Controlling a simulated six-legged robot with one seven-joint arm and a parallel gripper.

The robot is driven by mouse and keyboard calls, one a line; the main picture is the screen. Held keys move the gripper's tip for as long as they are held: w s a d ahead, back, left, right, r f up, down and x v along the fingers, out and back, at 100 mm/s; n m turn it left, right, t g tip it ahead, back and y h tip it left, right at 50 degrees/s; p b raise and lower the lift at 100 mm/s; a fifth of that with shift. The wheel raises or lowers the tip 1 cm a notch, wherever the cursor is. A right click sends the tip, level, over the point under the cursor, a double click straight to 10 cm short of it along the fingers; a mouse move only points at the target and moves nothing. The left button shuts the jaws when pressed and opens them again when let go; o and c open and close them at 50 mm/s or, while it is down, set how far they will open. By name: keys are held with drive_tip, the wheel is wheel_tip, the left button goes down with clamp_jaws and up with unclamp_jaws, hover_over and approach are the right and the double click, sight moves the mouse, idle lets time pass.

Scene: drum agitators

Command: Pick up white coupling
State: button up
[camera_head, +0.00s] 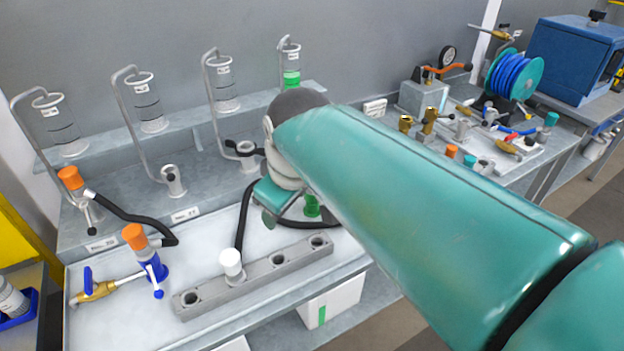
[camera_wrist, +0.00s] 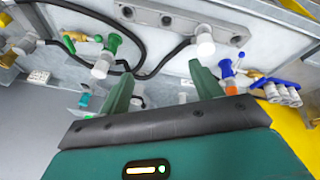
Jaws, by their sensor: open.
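The white coupling (camera_head: 231,262) stands upright in the grey holed rail (camera_head: 262,273) on the white bench top, with a black hose running up beside it. In the wrist view the white coupling (camera_wrist: 204,42) is near the upper middle, beyond and slightly right of the fingertips, at the end of a black hose. My gripper (camera_wrist: 163,78) is open, with two green fingers and nothing between them. In the head view my gripper (camera_head: 268,217) hangs above and behind the rail's right part, apart from the coupling, and my arm hides much of it.
An orange-topped blue valve (camera_head: 150,262) with a brass fitting stands left of the rail. Several hooked pipes with clear cylinders (camera_head: 150,107) line the back shelf. A second bench with a blue reel (camera_head: 514,75) is far right.

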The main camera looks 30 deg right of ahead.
drive_tip(key=w+d+n+g, duration=0.1)
drive_tip(key=w+d+n, duration=0.4)
drive_tip(key=w, duration=0.1)
drive_tip(key=w+d+f+n+g, duration=0.1)
drive_tip(key=w+d+n, duration=0.4)
drive_tip(key=w, duration=0.2)
drive_tip(key=w+d+f+n+g, duration=0.1)
drive_tip(key=w+d+n+g, duration=0.1)
drive_tip(key=w+d+n, duration=0.3)
drive_tip(key=shift+w+d+f, duration=0.2)
drive_tip(key=shift+w+d, duration=0.35)
drive_tip(key=shift+w, duration=0.15)
drive_tip(key=shift+w+d+f+n, duration=0.1)
drive_tip(key=shift+d+f+n, duration=0.1)
drive_tip(key=shift+n, duration=0.2)
wheel_tip(320, 180, down, 9)
drive_tip(key=shift+w+f, duration=0.15)
drive_tip(key=shift+f, duration=2.15)
drive_tip(key=c, duration=1.3)
drive_tip(key=shift+o, duration=0.2)
drive_tip(key=shift+r, duration=0.15)
